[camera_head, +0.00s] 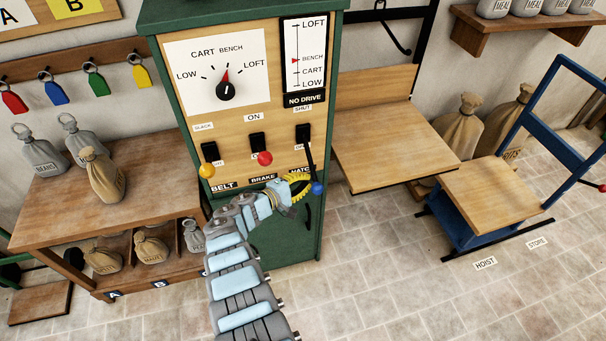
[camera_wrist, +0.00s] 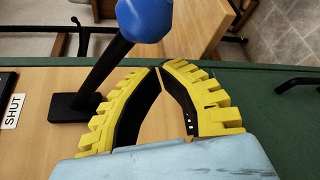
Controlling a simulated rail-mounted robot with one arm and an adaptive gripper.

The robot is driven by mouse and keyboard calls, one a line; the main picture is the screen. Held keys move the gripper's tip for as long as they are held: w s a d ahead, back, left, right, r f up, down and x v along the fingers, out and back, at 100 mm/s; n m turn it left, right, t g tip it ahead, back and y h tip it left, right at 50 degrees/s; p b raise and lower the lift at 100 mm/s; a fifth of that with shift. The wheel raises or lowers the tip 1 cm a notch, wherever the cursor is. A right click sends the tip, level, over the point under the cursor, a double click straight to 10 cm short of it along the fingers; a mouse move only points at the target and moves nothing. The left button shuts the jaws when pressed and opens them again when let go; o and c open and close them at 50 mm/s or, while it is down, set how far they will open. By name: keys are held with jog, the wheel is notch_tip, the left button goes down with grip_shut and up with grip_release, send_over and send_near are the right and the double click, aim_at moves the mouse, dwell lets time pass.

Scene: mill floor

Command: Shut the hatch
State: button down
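The hatch lever's blue knob (camera_head: 317,188) is at the right of the green cabinet's panel, on a black shaft hanging below the SHUT label (camera_head: 302,107). It sits lower than the red and yellow knobs. In the wrist view the blue knob (camera_wrist: 145,18) is at the top, with its black plate (camera_wrist: 75,107) beside the SHUT label (camera_wrist: 13,111). My gripper (camera_head: 305,180) has yellow fingers just left of the knob. In the wrist view its fingertips (camera_wrist: 158,69) meet with nothing between them, and the shaft passes beside the left finger. I cannot identify the hatch itself.
The brake lever's red knob (camera_head: 265,158) and the belt lever's yellow knob (camera_head: 207,170) stick out left of my gripper. A dial (camera_head: 226,91) and a NO DRIVE sign (camera_head: 305,99) are above.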

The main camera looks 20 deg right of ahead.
jog(key=shift+s+r+p, duration=0.45)
jog(key=shift+s+p, duration=0.3)
jog(key=shift+p, duration=0.3)
jog(key=shift+s, duration=0.1)
jog(key=shift+r, duration=0.15)
